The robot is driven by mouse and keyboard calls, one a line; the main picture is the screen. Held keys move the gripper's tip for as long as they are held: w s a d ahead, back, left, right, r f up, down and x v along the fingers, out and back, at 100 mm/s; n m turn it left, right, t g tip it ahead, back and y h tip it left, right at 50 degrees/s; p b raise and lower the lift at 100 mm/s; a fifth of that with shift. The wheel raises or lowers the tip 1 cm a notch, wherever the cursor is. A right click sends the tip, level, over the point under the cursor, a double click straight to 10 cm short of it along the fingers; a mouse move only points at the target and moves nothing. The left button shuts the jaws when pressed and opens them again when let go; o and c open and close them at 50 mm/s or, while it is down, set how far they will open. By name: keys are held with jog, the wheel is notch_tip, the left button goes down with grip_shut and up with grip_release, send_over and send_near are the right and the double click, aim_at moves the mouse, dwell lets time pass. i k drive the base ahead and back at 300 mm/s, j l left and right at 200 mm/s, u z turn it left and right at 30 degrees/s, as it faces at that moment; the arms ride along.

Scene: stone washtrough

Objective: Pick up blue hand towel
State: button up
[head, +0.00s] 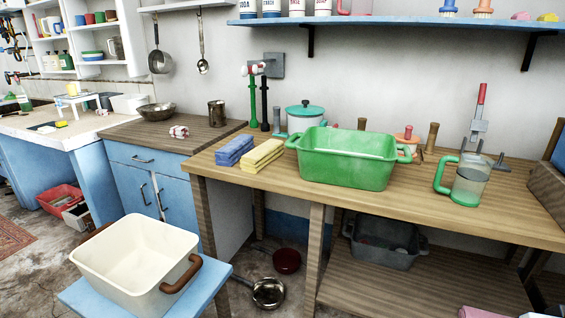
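A folded blue hand towel (233,150) lies flat near the left end of the long wooden table (420,200). A folded yellow towel (263,155) lies close beside it on the right, roughly parallel. The top and front side of the blue towel are in plain view. My gripper does not show in the head view.
A green basin (345,160) stands right of the towels. A teal-lidded pot (304,119) and an upright green-handled tool (253,105) stand behind. A jug (468,182) is further right. A cream tub (135,255) sits on a low blue stand (215,280) in front.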

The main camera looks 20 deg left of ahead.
aim_at(228, 154)
jog(key=u, duration=1.2)
